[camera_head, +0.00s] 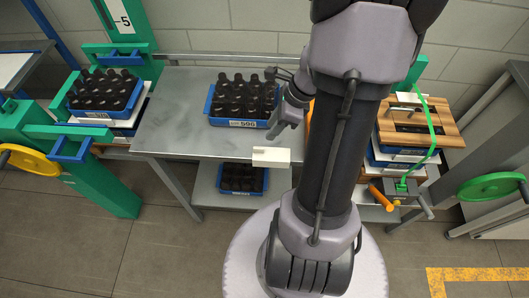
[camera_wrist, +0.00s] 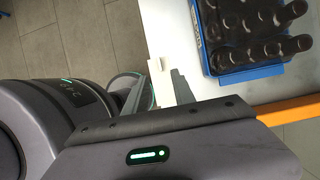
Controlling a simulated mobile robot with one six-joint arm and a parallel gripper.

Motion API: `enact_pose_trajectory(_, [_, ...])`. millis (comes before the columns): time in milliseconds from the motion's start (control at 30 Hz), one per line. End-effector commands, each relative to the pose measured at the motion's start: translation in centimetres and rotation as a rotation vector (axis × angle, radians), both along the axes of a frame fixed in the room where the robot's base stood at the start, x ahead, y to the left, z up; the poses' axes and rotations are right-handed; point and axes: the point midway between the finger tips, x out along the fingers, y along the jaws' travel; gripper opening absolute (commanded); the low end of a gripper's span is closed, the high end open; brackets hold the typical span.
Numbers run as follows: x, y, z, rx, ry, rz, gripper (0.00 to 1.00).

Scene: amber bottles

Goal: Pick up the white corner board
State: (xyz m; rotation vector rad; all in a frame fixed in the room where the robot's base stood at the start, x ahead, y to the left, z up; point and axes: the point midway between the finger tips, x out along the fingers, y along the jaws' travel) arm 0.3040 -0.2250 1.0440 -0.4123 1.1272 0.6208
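The white corner board (camera_head: 271,157) is a small pale piece at the front edge of the grey metal table (camera_head: 180,120). In the wrist view the board (camera_wrist: 161,84) shows between and beyond my two fingers. My gripper (camera_head: 285,123) is just above and behind the board in the head view. In the wrist view my gripper (camera_wrist: 162,88) has its fingers apart, one on each side of the board. I see no clear contact, and the finger bases hide the board's near end.
A blue crate of dark bottles (camera_head: 243,103) stands on the table behind the gripper and close by in the wrist view. Another blue crate (camera_head: 242,179) sits on the lower shelf. A crate of bottles (camera_head: 104,92) is at the left. The table's left part is clear.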

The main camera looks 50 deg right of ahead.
Motion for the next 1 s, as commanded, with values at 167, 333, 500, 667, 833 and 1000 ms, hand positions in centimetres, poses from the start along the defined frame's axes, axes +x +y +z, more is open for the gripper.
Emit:
enact_pose_trajectory(167, [1.2, 1.2, -4.6, 0.002, 0.002, 0.002, 0.31])
enact_pose_trajectory(333, [1.7, 1.6, -6.5, 0.000, 0.000, 0.002, 0.31])
enact_pose_trajectory(500, [2.3, 2.2, -9.9, 0.000, 0.001, 0.004, 0.31])
enact_pose_trajectory(667, [2.6, 2.5, -10.5, -0.002, 0.000, 0.003, 0.31])
enact_pose_trajectory(833, [2.6, 2.4, -10.3, -0.002, 0.000, 0.003, 0.25])
enact_pose_trajectory(1000, [2.6, 2.4, -10.3, -0.002, 0.000, 0.003, 0.00])
